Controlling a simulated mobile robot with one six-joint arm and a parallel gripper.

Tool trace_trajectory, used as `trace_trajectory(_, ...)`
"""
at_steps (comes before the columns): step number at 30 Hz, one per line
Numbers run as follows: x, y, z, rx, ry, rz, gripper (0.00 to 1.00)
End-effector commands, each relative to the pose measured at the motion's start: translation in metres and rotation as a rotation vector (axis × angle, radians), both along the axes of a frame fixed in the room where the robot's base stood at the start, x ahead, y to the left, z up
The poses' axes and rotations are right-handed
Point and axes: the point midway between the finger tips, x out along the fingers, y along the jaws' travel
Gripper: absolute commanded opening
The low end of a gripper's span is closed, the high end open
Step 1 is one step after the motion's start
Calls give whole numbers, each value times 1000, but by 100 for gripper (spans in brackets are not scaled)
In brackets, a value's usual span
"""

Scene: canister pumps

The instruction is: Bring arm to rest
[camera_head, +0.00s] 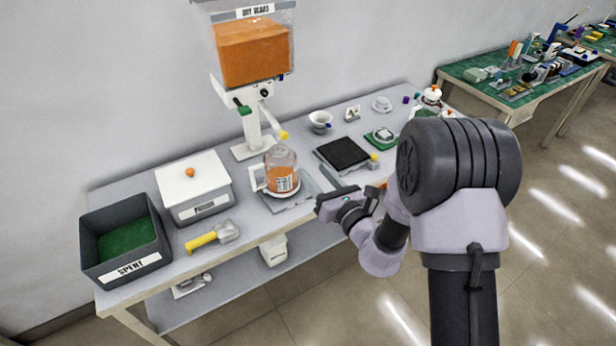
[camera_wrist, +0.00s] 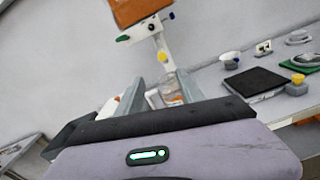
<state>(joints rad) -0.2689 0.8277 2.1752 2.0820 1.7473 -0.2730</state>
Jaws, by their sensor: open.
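My gripper (camera_head: 328,182) is at the table's front edge, right of the glass jar, with my arm reaching in from the right. In the wrist view its two grey fingers (camera_wrist: 158,78) stand apart with nothing held between them. The jar (camera_head: 281,170) holds orange contents and sits on a scale below the dispenser (camera_head: 253,50). It also shows in the wrist view (camera_wrist: 172,90), beyond the fingers and partly hidden by the right one.
The worktable (camera_head: 262,222) carries a dark SPENT bin (camera_head: 123,262), a white lidded box (camera_head: 194,190), a yellow-handled scoop (camera_head: 212,236), a black pad (camera_head: 343,153) and a small cup (camera_head: 320,120). Open floor lies right. A second green-topped table (camera_head: 478,72) stands beyond.

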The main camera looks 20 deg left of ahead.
Motion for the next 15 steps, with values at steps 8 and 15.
trace_trajectory(8,0,0,0,0,0,0,45)
trace_trajectory(15,-15,11,31,-25,-51,97,45)
